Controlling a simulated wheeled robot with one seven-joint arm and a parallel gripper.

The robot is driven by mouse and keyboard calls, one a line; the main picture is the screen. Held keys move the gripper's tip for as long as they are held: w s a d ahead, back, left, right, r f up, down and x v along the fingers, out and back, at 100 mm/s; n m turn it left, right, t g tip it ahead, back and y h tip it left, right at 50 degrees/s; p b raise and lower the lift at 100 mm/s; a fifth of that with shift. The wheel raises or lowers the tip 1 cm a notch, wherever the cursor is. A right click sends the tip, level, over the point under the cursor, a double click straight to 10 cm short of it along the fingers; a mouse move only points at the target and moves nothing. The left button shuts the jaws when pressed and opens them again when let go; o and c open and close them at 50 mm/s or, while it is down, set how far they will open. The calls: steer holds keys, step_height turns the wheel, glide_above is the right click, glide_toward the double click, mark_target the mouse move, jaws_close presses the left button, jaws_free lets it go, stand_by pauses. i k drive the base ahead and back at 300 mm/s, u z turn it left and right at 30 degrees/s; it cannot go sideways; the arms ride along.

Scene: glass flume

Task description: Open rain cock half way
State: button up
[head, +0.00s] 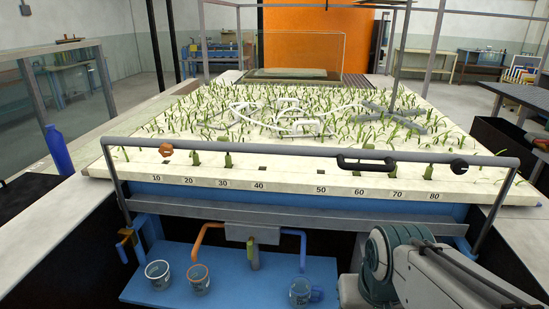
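No part in the head view is labelled as the rain cock, so I cannot tell for sure which it is. A small orange-brown fitting with a lever (125,240) sits at the left under the front rail. My arm shows at the lower right; my gripper is not visible.
The metal rail (250,146) runs across the front of the planted bed (210,172). Below, a blue shelf (225,288) carries two beakers (158,274) (198,280) and a glass mug (301,291). Orange and blue pipes hang above them. A blue bottle (58,150) stands left.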

mark_target(119, 246)
steer(key=u, duration=2.4)
steer(key=i, duration=1.4)
steer(key=z, duration=0.85)
